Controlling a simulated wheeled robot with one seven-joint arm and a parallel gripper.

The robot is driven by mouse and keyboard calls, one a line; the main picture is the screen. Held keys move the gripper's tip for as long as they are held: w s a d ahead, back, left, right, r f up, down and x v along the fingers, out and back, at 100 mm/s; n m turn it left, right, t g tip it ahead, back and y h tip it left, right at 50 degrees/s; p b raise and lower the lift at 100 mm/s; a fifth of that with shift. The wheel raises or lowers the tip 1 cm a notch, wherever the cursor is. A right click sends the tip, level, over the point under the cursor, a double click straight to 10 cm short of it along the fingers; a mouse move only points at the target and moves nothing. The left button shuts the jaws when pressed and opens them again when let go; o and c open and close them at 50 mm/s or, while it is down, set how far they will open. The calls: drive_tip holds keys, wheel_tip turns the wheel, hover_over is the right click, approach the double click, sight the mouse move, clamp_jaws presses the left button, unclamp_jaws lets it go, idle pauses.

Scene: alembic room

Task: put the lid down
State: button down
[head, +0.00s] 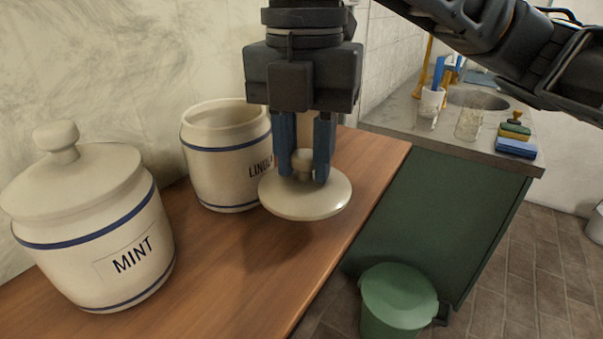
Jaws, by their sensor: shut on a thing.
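The lid (320,202) is a cream, round ceramic disc with a knob on top. My gripper (303,165) points straight down and is shut on the lid's knob, with a blue finger on either side. The lid is roughly level, in front of and to the right of the open jar (215,170) lettered "LIND…", the rest of the word being hidden. A shadow lies on the wooden counter to the lower left of the lid, so the lid seems to hang above the wood. The gap's size is hard to tell.
A lidded jar marked MINT (95,235) stands at the left on the wooden counter (250,285). The counter's right edge is close to the lid. Beyond are a green cabinet (440,200) with a sink and a green bin (398,300). The counter's front is bare.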

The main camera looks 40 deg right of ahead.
sight(302, 176)
wheel_tip(302, 176, down, 3)
drive_tip(key=shift+r, duration=0.15)
drive_tip(key=shift+w+a+f, duration=0.1)
drive_tip(key=shift+w+f, duration=0.1)
drive_tip(key=shift+f, duration=0.2)
drive_tip(key=shift+f, duration=0.25)
drive_tip(key=c, duration=0.8)
unclamp_jaws()
drive_tip(key=shift+r, duration=0.1)
drive_tip(key=shift+r, duration=0.1)
wheel_tip(302, 176, up, 12)
drive_tip(key=shift+r, duration=0.1)
